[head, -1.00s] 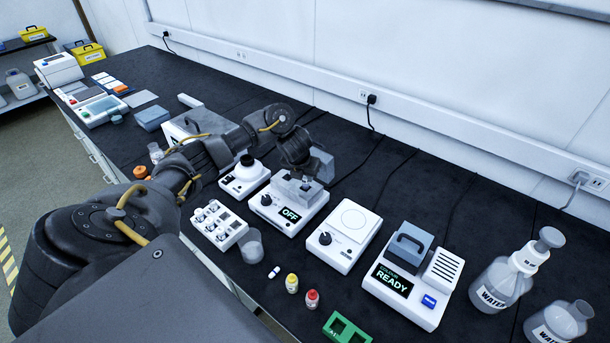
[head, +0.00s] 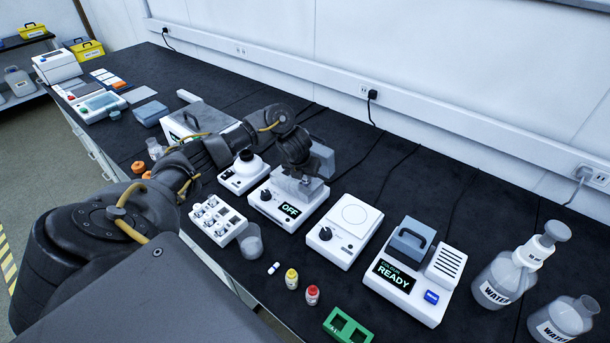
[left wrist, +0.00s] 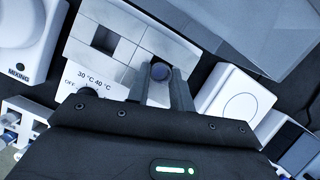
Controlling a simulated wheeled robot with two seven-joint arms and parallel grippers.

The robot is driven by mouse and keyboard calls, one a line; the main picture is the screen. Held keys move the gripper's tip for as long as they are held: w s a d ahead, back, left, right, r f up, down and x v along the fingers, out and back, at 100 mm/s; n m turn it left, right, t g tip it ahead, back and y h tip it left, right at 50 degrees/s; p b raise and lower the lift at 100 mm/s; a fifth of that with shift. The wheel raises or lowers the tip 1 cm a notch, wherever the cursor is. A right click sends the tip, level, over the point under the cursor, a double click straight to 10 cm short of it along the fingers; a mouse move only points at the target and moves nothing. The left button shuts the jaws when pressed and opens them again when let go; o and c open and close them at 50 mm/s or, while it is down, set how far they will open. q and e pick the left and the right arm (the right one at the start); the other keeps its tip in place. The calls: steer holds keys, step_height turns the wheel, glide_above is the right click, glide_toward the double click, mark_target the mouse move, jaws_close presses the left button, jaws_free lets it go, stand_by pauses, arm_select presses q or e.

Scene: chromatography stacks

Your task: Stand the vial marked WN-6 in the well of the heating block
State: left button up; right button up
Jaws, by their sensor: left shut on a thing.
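The heating block (head: 277,207) is a white unit with a grey metal top, a knob and a display reading OFF. In the left wrist view its metal top (left wrist: 128,22) shows a dark square well (left wrist: 105,39) left of my fingers. My left gripper (head: 303,178) is over the metal top, pointing down. In the left wrist view the gripper (left wrist: 165,88) is shut on a small vial (left wrist: 160,71) with a dark round top, seen nearly end on. Its marking is not readable, and its lower end is hidden. I cannot tell whether it touches the block. My right gripper is not in view.
A white rack (head: 229,228) with several vials and a clear beaker (head: 251,243) stand in front. A white plate unit (head: 342,236) is right of the block, a mixer (head: 238,180) left. Small yellow-capped (head: 291,279) and red-capped (head: 312,295) bottles stand nearer the front edge.

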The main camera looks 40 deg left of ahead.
arm_select(q)
steer(key=shift+f, duration=0.15)
steer(key=shift+f+b, duration=0.55)
steer(key=o, duration=1.4)
steer(key=shift+o, duration=0.2)
steer(key=shift+r, duration=0.1)
steer(key=shift+r+p, duration=3.2)
steer(key=shift+r, duration=0.25)
